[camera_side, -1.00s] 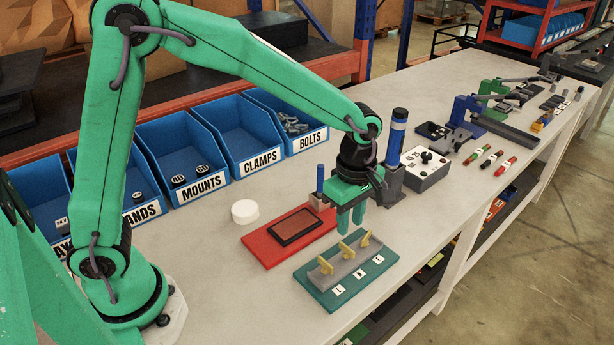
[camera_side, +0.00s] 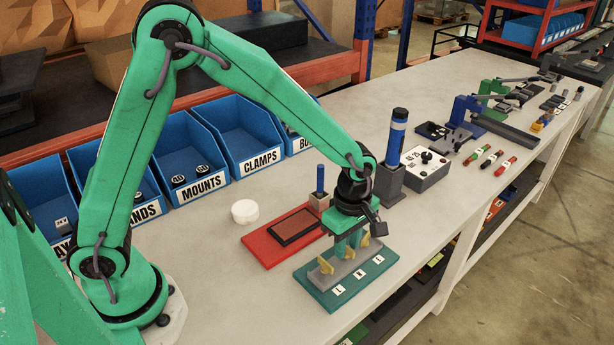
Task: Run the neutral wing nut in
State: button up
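The teal terminal board (camera_side: 330,300) lies flat on the bench and carries a grey block with yellow wing nuts. Small white labels lie along its front; the middle one seems to read N. The left wing nut (camera_side: 326,265) and the right wing nut (camera_side: 364,239) show clearly. The middle, neutral wing nut is mostly hidden by my gripper. My gripper (camera_side: 347,246) points down with its fingers low at the middle of the block. Whether the fingers touch the nut, or are shut on it, I cannot tell.
A red tray with a dark pad (camera_side: 293,226) lies just behind the board. A white round piece (camera_side: 245,211), a blue tool in a grey holder (camera_side: 397,140) and a grey button box (camera_side: 425,168) stand nearby. Blue bins (camera_side: 246,141) line the back.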

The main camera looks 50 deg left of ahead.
grip_shut()
jog(key=shift+m, duration=0.3)
